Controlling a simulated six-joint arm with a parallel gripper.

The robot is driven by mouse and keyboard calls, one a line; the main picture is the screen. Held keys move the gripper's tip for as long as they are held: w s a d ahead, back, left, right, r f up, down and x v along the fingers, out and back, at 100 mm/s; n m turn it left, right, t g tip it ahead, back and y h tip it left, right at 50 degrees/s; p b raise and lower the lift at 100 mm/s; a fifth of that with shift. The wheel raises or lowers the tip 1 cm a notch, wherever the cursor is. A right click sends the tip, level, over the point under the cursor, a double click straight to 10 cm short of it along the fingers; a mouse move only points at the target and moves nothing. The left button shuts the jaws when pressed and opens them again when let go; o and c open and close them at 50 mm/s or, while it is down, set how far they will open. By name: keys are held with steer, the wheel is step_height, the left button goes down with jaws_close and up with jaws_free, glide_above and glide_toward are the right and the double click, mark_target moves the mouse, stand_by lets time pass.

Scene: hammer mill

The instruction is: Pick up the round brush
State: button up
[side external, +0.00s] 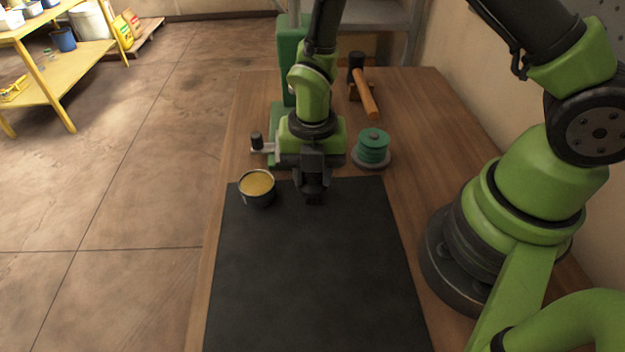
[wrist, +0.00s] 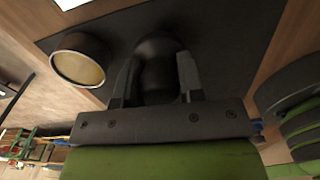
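My gripper (side external: 313,196) points down over the back edge of the black mat. In the wrist view its two fingers (wrist: 158,72) are apart, with a dark, round-ended object (wrist: 158,48) between them. This object may be the round brush, but its bristles are not visible. Its sides reach close to both fingers, and I cannot tell whether they press on it. In the side view it is hardly separable from the black fingers and mat. A dark round cup-like thing with a tan top (side external: 257,187) stands left of my gripper; it also shows in the wrist view (wrist: 78,62).
The black mat (side external: 310,270) is clear in front. A green ribbed round part (side external: 372,147) stands on the wooden bench (side external: 415,120) to the right. A hammer (side external: 367,97) lies behind it. A green machine (side external: 290,75) with a grey vise-like base is close behind my gripper.

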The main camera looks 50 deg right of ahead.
steer(key=shift+c, duration=0.2)
step_height(320, 180, up, 10)
stand_by(0.6)
steer(key=o, duration=0.3)
steer(key=shift+c, duration=0.9)
steer(key=shift+w+a, duration=0.1)
stand_by(0.5)
